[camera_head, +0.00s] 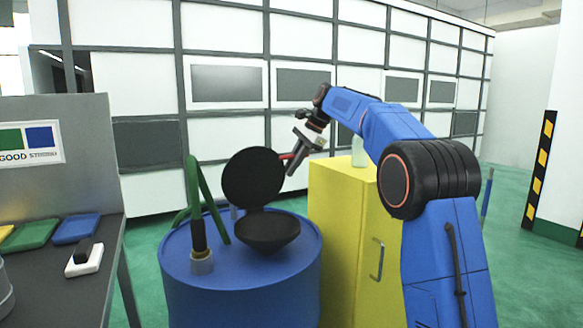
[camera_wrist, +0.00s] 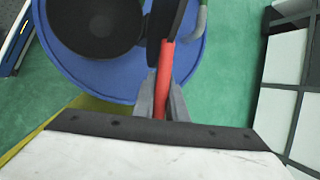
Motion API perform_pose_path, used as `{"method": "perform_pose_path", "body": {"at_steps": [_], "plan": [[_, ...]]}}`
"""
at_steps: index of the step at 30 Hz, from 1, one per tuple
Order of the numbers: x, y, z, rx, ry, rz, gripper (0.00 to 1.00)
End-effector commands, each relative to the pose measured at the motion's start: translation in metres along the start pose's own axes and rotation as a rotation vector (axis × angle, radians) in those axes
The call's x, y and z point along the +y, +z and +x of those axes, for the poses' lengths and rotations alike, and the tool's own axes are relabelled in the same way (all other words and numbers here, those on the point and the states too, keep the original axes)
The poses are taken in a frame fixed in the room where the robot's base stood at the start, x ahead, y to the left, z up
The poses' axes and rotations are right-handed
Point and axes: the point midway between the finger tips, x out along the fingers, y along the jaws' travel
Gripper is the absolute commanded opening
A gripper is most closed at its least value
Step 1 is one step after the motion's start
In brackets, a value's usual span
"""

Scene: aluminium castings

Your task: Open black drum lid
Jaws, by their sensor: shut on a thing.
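The black drum (camera_head: 268,234) is a round black bowl on top of a blue barrel. Its round black lid (camera_head: 252,178) stands raised, roughly upright, above the drum's left rear edge, so the drum's opening is uncovered. A red handle (camera_head: 287,156) sticks out from the lid's right side. My gripper (camera_head: 293,160) is shut on this handle. In the wrist view the red handle (camera_wrist: 165,70) runs between the two grey fingers, with the lid (camera_wrist: 170,22) seen nearly edge-on beyond it and the dark drum (camera_wrist: 95,25) to the left.
The blue barrel (camera_head: 240,290) also bears a green bent tube (camera_head: 196,190) and a black-handled tool (camera_head: 200,245). A yellow cabinet (camera_head: 340,230) with a bottle (camera_head: 359,152) on top stands close on the right. A grey table (camera_head: 80,290) stands at left.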

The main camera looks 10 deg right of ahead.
Motion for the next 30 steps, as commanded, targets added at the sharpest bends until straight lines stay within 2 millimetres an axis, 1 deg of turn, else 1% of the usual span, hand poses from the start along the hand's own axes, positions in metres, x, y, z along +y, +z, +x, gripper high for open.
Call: {"method": "perform_pose_path", "body": {"at_steps": [16,17,18,19,27,30], "plan": [[0.0002,0.0006,0.0013,-0.002,0.002,0.000,0.00],[0.0002,0.0006,0.0013,-0.002,0.002,0.000,0.17],[0.0002,0.0005,0.0013,-0.002,0.002,0.000,0.26],[0.0002,0.0004,0.0012,-0.001,0.002,0.000,0.31],[0.0001,0.0002,0.0003,-0.001,0.001,0.000,0.31],[-0.0002,0.0000,-0.0034,0.000,0.000,0.000,0.31]]}}
